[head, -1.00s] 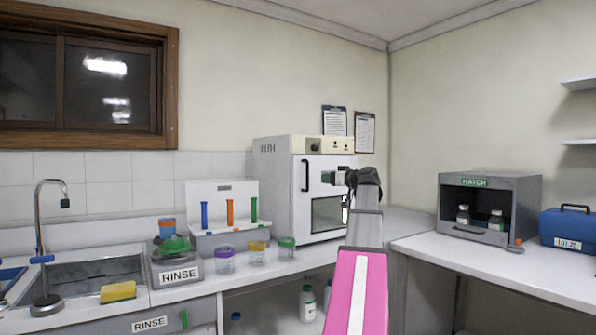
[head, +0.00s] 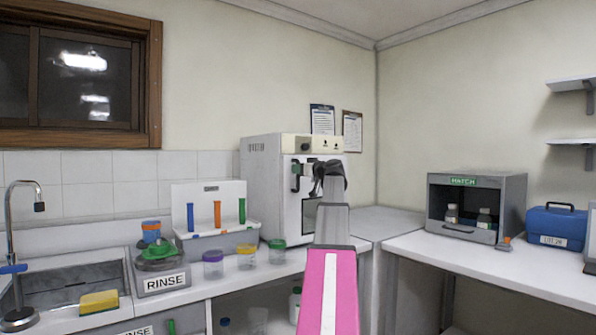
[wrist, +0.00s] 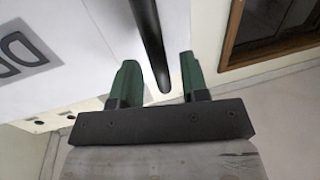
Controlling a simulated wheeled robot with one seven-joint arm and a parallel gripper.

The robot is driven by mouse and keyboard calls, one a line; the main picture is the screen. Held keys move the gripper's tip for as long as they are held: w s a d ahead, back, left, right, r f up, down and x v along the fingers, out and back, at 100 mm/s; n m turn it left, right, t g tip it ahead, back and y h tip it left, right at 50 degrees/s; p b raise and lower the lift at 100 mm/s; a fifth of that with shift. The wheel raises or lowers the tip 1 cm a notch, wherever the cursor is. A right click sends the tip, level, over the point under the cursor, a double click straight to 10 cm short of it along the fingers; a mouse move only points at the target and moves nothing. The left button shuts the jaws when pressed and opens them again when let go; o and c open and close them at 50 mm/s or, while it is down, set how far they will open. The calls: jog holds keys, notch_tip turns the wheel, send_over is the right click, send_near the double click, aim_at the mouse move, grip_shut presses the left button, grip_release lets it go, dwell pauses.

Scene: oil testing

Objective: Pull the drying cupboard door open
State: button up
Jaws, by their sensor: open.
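The drying cupboard (head: 262,185) is a white box on the back counter, and its door looks shut. Its black vertical handle (head: 295,183) is on the left side of the door front, partly covered by my gripper (head: 301,169). In the wrist view, the dark handle bar (wrist: 147,38) runs between the two green fingers of my gripper (wrist: 157,75), which stand apart on either side of it. I cannot tell whether either finger touches the bar. Part of the door's lettering (wrist: 24,52) shows at the left. My arm hides the lower right of the door.
A test tube rack (head: 215,225) and lidded jars (head: 246,257) stand left of the cupboard. The grey hatch box (head: 476,207) and blue case (head: 556,226) are on the right counter.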

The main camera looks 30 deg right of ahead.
jog(key=shift+w+a, duration=0.2)
jog(key=shift+w, duration=0.4)
grip_shut()
